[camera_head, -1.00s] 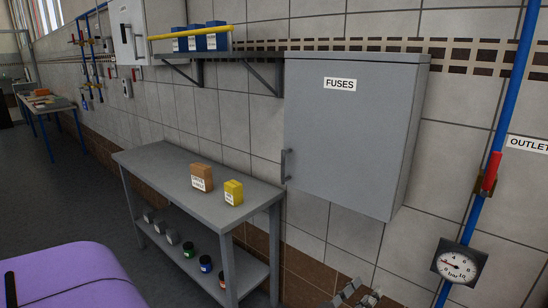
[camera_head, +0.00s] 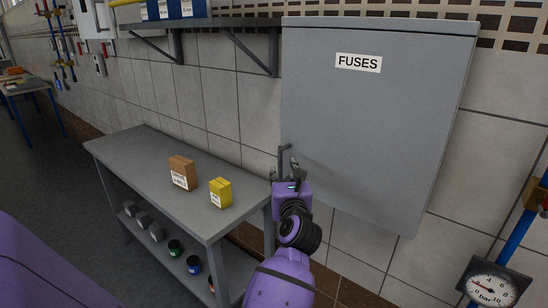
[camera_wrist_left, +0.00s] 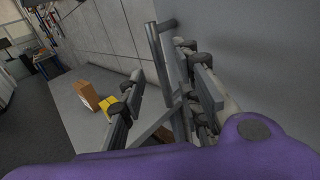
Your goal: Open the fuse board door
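The grey fuse board (camera_head: 375,110) hangs on the tiled wall with its door labelled FUSES. The door looks shut. Its grey bar handle (camera_head: 283,158) is at the lower left of the door; in the left wrist view the handle (camera_wrist_left: 158,50) stands upright between my fingers, nearer the right one. My left gripper (camera_head: 291,172) is at the handle, partly hiding it in the head view. In the left wrist view its two fingers are apart, one on each side of the handle, and I see no firm grip. My right gripper is out of view.
A grey table (camera_head: 140,155) with a brown box (camera_head: 182,172) and a yellow box (camera_head: 221,192) stands to the left, close to my left gripper. A wall shelf (camera_head: 200,22) is above it. A pressure gauge (camera_head: 492,287) is at the lower right.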

